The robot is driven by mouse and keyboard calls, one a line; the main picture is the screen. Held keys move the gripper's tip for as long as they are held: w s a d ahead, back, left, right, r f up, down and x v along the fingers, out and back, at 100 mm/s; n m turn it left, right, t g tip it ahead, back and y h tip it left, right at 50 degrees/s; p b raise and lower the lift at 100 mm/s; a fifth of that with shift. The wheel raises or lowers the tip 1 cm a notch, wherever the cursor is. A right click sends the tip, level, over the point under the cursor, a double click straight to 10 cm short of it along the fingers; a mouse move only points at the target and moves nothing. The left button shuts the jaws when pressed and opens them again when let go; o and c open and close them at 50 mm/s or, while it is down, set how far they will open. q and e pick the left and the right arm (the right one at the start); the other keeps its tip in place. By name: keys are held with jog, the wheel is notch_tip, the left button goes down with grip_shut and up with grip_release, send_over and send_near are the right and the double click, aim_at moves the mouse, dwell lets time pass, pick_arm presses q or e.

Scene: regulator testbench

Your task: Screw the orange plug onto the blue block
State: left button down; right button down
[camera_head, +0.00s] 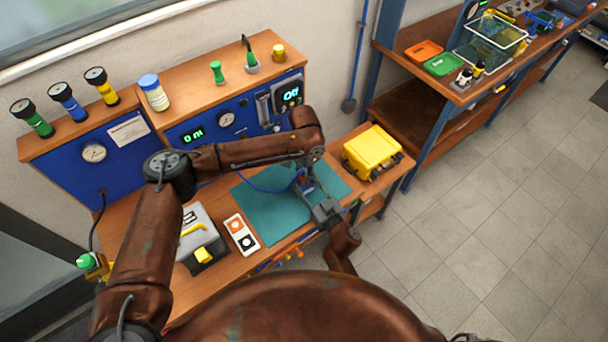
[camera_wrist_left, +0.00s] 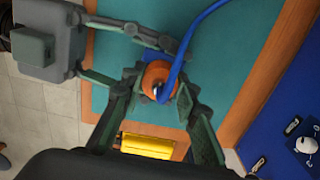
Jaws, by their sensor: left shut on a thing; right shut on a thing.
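The orange plug (camera_wrist_left: 158,76), with a blue hose (camera_wrist_left: 190,32) at its top, shows in the left wrist view. It sits over the blue block (camera_wrist_left: 128,73), of which only edges show; how far it is seated cannot be told. My left gripper (camera_wrist_left: 158,90) is shut on the plug from above. My right gripper (camera_wrist_left: 143,62) reaches in from the left of that view and is shut on the block. In the head view my left gripper (camera_head: 304,186) and my right gripper (camera_head: 326,212) meet over the teal mat's right part; the plug is hidden there.
The blue gauge panel (camera_head: 205,138) rises behind.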

pick_arm(q)
jog(key=m, duration=0.6)
jog(key=shift+m, duration=0.3)
jog(key=c, duration=1.5)
grip_release()
jog(key=shift+r, duration=2.2)
jog(key=shift+c, duration=0.5)
